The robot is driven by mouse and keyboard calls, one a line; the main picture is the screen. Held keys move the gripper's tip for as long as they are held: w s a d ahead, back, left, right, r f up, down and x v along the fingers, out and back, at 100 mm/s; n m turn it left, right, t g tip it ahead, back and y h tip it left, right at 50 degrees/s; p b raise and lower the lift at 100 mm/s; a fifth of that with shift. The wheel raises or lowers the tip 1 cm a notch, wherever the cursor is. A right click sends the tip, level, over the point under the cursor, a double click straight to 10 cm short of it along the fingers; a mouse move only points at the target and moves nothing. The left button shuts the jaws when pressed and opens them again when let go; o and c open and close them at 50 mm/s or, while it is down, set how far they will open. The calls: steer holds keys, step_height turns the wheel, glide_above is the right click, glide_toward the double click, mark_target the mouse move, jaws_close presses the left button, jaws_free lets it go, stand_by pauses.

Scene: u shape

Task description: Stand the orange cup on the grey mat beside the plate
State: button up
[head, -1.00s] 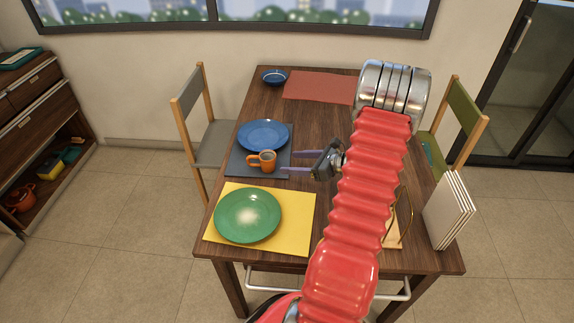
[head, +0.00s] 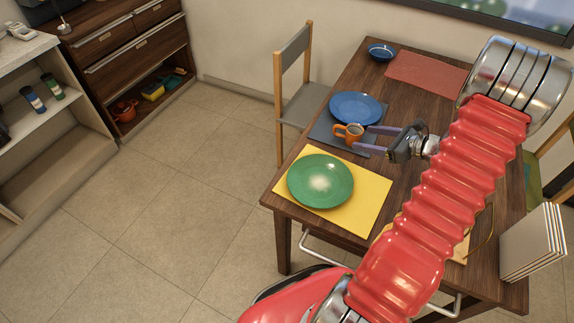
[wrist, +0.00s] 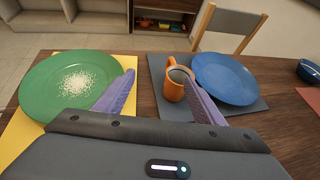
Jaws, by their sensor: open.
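The orange cup (head: 354,134) stands upright on the grey mat (head: 323,129), just beside the blue plate (head: 355,107). Its handle points left in the head view. In the wrist view the cup (wrist: 175,88) is beside the right finger, which covers a little of it; the blue plate (wrist: 226,78) lies on the grey mat (wrist: 157,72) to its right. My gripper (head: 361,138) is open, its fingers pointing left at the cup. In the wrist view my gripper (wrist: 160,77) has a wide gap between its fingers. I cannot tell whether a finger touches the cup.
A green plate (head: 320,181) lies on a yellow mat (head: 362,205), nearer me. A red mat (head: 427,74) and small blue bowl (head: 381,52) are at the far end. White boards (head: 532,243) stand at the right edge. A chair (head: 300,85) stands beyond the table's left side.

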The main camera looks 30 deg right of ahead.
steer(key=a+r+n+g, duration=0.2)
steer(key=a+r+n, duration=0.25)
steer(key=a, duration=0.45)
steer(key=s+a+r+n+g+y, duration=0.1)
steer(key=a+r+n+g, duration=0.3)
steer(key=a, duration=0.4)
steer(key=a+r+n+g, duration=0.1)
steer(key=a+r+n, duration=0.45)
steer(key=a, duration=0.35)
steer(key=s+a+r+n+h, duration=0.3)
steer(key=s+a+r+n, duration=0.1)
steer(key=s+n, duration=0.3)
steer(key=s+a+r+n+h, duration=0.3)
steer(key=s+a+n, duration=0.4)
steer(key=n, duration=0.3)
steer(key=shift+a+r+t, duration=0.3)
steer(key=shift+r, duration=0.35)
steer(key=shift+c, duration=0.3)
